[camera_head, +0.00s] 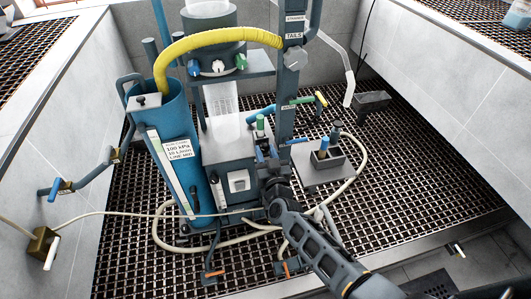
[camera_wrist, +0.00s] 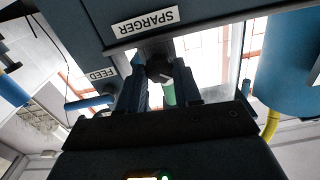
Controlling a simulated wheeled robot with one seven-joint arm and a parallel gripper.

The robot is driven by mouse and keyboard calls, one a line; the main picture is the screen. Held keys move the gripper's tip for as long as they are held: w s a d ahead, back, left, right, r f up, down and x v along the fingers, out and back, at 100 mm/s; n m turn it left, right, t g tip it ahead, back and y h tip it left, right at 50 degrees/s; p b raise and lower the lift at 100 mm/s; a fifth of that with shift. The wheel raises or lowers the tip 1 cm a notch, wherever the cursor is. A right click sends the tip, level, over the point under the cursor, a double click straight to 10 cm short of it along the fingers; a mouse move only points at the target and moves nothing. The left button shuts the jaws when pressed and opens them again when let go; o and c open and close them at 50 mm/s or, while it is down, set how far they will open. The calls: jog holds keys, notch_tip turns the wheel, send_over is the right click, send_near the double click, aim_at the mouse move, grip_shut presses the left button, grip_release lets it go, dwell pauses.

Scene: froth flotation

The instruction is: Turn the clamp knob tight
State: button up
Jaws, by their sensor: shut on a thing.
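In the wrist view, a dark knob (camera_wrist: 158,68) sits between the fingertips of my gripper (camera_wrist: 157,84), just below a beam labelled SPARGER (camera_wrist: 145,22). The fingers are shut on it. I take it to be the clamp knob; its far side is hidden.
A blue column (camera_head: 172,130) with a label plate stands left of the grey box. A yellow hose (camera_head: 215,38) arches above. A small stand (camera_head: 318,171) with colour-topped parts is to the right. Pale tubing (camera_head: 170,246) loops over the grating. Open grating (camera_head: 425,170) lies at right.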

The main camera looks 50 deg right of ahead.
jog(key=m+b, duration=0.1)
jog(key=m, duration=0.4)
jog(key=shift+m, duration=0.4)
jog(key=shift+a, duration=0.1)
dwell(0.3)
jog(key=o, duration=1)
jog(key=shift+o, duration=0.2)
